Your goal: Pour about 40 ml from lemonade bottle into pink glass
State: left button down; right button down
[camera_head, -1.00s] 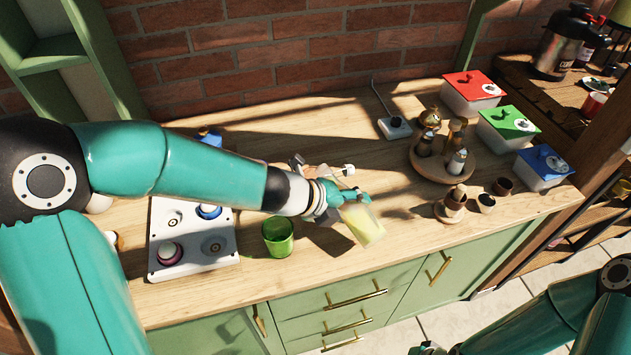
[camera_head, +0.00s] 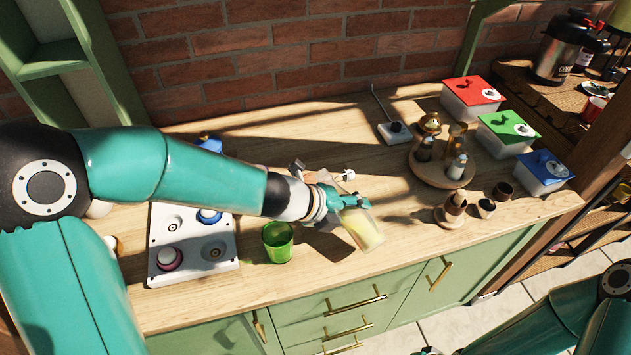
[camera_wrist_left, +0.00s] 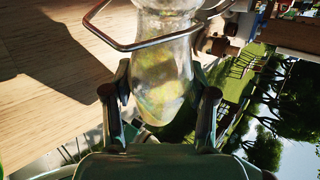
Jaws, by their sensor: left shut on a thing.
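My left gripper (camera_head: 335,206) is shut on the lemonade bottle (camera_head: 363,230), a clear vessel with pale yellow liquid. In the head view the bottle is tilted and stands out over the front part of the worktop. In the left wrist view the bottle (camera_wrist_left: 160,75) sits between the two fingers of the left gripper (camera_wrist_left: 162,112), with a metal loop around it. I cannot make out a pink glass; my left arm covers part of the worktop. A green glass (camera_head: 278,242) stands left of the bottle. My right gripper is not visible.
A white tray (camera_head: 190,266) with round items lies at the left. A round wooden stand (camera_head: 430,172) with bottles and several small brown cups are at the right. Red, green and blue lidded boxes (camera_head: 472,92) line the right end. The middle worktop is fairly clear.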

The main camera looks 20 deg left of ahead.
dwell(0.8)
pick_arm(q)
jog(key=shift+w+f+b, duration=0.1)
jog(key=shift+f+b, duration=0.1)
jog(key=shift+b, duration=0.45)
jog(key=y+b, duration=0.1)
jog(key=b, duration=0.1)
jog(key=a+f+m+t+b, duration=0.1)
jog(key=b, duration=0.1)
jog(key=shift+w+y, duration=0.25)
jog(key=shift+y, duration=0.15)
jog(key=r, duration=0.1)
jog(key=r+m+t+y, duration=0.1)
jog(key=a+r+y+b, duration=0.1)
jog(key=shift+w+a+r+m, duration=0.1)
jog(key=shift+w+m, duration=0.3)
jog(key=t+y+b, duration=0.1)
jog(key=b, duration=0.2)
jog(key=f+m+t+y+b, duration=0.1)
jog(key=b, duration=0.2)
jog(key=m+t+y+b, duration=0.1)
jog(key=b, duration=0.2)
jog(key=shift+w+f+t+b, duration=0.15)
jog(key=shift+w+t+b, duration=0.15)
jog(key=shift+b, duration=0.1)
jog(key=shift+a+m+t+y+b, duration=0.15)
jog(key=shift+m+t+y+b, duration=0.3)
jog(key=shift+b, duration=0.4)
jog(key=shift+r, duration=0.25)
